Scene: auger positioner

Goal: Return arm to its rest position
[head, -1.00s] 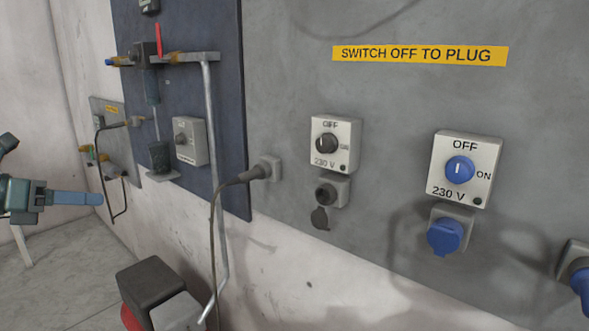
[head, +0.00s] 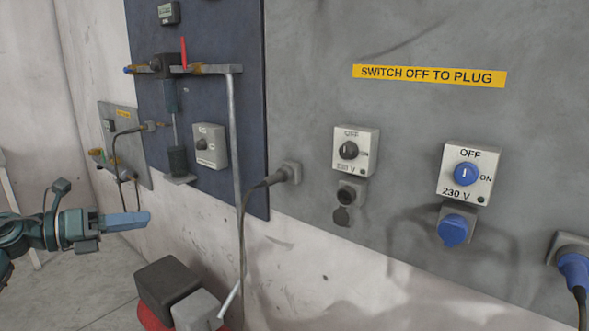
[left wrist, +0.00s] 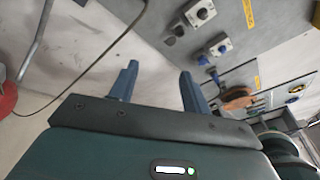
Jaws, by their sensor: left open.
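My left gripper (head: 148,218) comes in from the left in the head view, with blue fingers pointing right. It hangs free in front of the white wall, touching nothing that I can see. In the left wrist view its two fingers (left wrist: 158,72) stand apart with nothing between them. My right arm and gripper are not in view.
A grey panel (head: 310,70) carries a black-knob switch box (head: 356,150), a blue-knob switch box (head: 468,172) and sockets. A cabled grey plug (head: 275,179) sits in a socket. A metal pipe (head: 235,140) and dark boxes (head: 168,282) stand near the wall.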

